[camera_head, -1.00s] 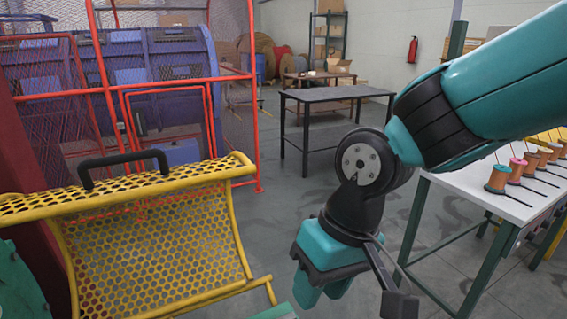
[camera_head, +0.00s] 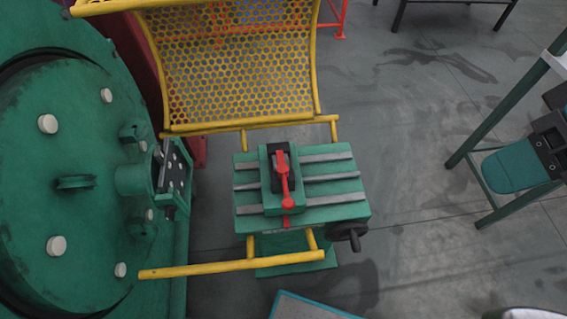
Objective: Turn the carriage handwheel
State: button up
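The carriage (camera_head: 345,203) is a green block with grey slotted rails on a green pedestal, in the lower middle of the head view. A small black handwheel (camera_head: 348,232) with a crank knob sits at its front right corner, seen nearly edge-on. A red lever (camera_head: 284,180) on a green and black mount stands on top of the carriage.
A large green round plate (camera_head: 75,220) with pale bolts fills the left. A yellow mesh guard (camera_head: 240,62) stands behind the carriage, and a yellow bar (camera_head: 205,269) crosses before it. Green table legs (camera_head: 510,110) stand at right. The floor between is clear.

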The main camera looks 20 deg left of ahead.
aim_at(348, 230)
jog(key=z, duration=0.05)
jog(key=k, duration=0.45)
jog(key=u, duration=0.4)
jog(key=i, duration=0.4)
jog(key=u, duration=1.25)
jog(key=k, duration=1.25)
jog(key=z, duration=1.25)
